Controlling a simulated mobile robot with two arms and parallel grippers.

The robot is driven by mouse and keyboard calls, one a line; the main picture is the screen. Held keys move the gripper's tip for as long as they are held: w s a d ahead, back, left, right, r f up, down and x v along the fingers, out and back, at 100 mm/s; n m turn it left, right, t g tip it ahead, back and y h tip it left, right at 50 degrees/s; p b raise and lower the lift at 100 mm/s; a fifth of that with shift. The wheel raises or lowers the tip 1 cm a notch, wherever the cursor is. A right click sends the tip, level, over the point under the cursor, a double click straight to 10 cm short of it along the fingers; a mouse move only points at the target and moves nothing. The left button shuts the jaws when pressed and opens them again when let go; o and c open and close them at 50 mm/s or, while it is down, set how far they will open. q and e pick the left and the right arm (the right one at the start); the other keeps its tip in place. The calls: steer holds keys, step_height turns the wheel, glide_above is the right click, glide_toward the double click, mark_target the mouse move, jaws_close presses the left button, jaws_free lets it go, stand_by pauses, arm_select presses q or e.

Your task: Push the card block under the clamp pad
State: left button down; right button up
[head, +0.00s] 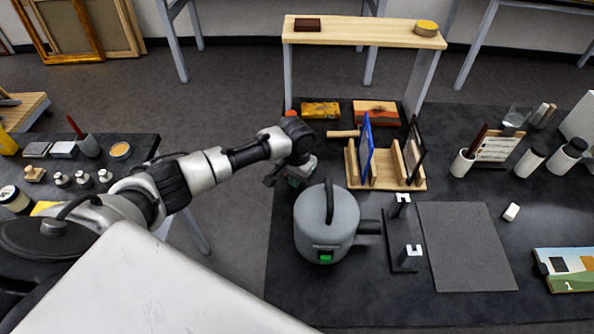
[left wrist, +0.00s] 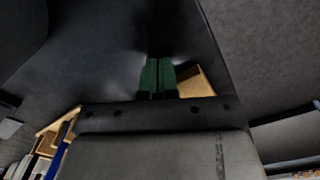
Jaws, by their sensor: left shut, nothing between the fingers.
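My left gripper (head: 293,181) points down over the left side of the dark table, behind the grey lidded pot. In the left wrist view its green fingertips (left wrist: 158,76) are together with nothing between them. A tan block (left wrist: 197,82), possibly the card block, shows just right of the fingers, partly hidden by the gripper body; I cannot tell whether they touch. In the head view I cannot pick it out by the gripper. I cannot clearly identify a clamp pad. A black fixture with pale-topped posts (head: 409,257) stands beside the grey mat. My right gripper is not in view.
The grey pot (head: 327,222) stands close in front of the gripper. A wooden rack (head: 417,184) holding upright panels is to the right. A wooden shelf (head: 360,34) on posts spans the back. The grey mat (head: 467,247) is bare.

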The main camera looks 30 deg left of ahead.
arm_select(q)
steer(key=shift+w+a+b, duration=0.3)
steer(key=shift+w+b, duration=0.15)
steer(key=shift+w, duration=0.25)
steer(key=shift+w+a+b, duration=0.3)
steer(key=shift+w+b, duration=0.1)
steer(key=shift+w, duration=0.3)
steer(key=shift+w+a, duration=0.15)
steer(key=shift+w, duration=0.1)
steer(key=shift+w+a+b, duration=0.2)
steer(key=shift+w+b, duration=0.3)
steer(key=shift+b, duration=0.05)
steer(key=shift+w+a+b, duration=0.2)
steer(key=shift+w+b, duration=0.15)
steer(key=shift+w+a, duration=0.15)
steer(key=shift+w, duration=0.15)
steer(key=shift+w+a+b, duration=0.35)
steer(key=shift+w+b, duration=0.4)
steer(key=shift+b, duration=0.15)
steer(key=shift+w+a+b, duration=0.35)
steer(key=shift+w+b, duration=0.35)
steer(key=shift+b, duration=0.2)
